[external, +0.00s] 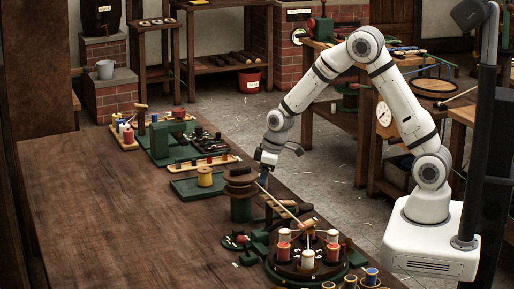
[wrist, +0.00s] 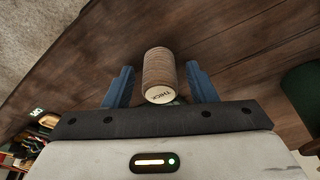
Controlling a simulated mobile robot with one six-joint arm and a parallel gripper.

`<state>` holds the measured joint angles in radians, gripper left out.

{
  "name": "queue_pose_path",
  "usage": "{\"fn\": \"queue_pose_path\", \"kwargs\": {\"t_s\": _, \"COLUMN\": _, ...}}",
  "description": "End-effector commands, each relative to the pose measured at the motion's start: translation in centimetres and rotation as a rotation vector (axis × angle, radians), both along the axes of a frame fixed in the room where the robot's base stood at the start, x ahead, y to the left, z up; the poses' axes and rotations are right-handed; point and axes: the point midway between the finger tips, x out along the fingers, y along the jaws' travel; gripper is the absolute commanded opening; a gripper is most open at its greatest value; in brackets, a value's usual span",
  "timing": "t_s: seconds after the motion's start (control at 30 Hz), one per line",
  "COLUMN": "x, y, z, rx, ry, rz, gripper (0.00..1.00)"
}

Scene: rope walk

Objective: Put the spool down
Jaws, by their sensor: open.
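A brown, ribbed spool (wrist: 160,72) with a pale end lettered "THICK" stands between my gripper's two blue fingers in the wrist view. My gripper (wrist: 160,68) is open, with a narrow gap showing on each side of the spool. Dark wood lies beyond the spool; whether the spool touches it cannot be told. In the external view my gripper (external: 265,178) hangs low by the right edge of the long wooden table, just right of a dark brown and green stand. I cannot make out this spool there.
The table (external: 110,215) is clear on its left. A green tray (external: 183,187) with a yellow spool (external: 204,177) lies left of the stand (external: 241,205). A round rack (external: 283,269) with red-and-white spools and a slanting stick (external: 278,205) are close in front.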

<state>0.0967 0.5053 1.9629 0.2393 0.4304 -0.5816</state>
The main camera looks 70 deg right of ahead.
Motion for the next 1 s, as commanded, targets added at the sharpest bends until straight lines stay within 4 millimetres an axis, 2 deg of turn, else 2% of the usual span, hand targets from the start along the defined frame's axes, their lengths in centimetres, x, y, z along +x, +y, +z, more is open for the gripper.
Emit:
{"fn": "queue_pose_path", "kwargs": {"t_s": 0.27, "x": -0.1, "y": 0.0, "z": 0.9, "rx": 0.0, "ry": -0.002, "rz": 0.0, "gripper": 0.52}}
{"fn": "queue_pose_path", "kwargs": {"t_s": 0.7, "x": -2.4, "y": -0.7, "z": 9.4, "rx": -0.001, "ry": -0.003, "rz": -0.001, "gripper": 0.52}}
{"fn": "queue_pose_path", "kwargs": {"t_s": 1.0, "x": -3.8, "y": -0.7, "z": 12.4, "rx": 0.0, "ry": 0.0, "rz": -0.005, "gripper": 0.52}}
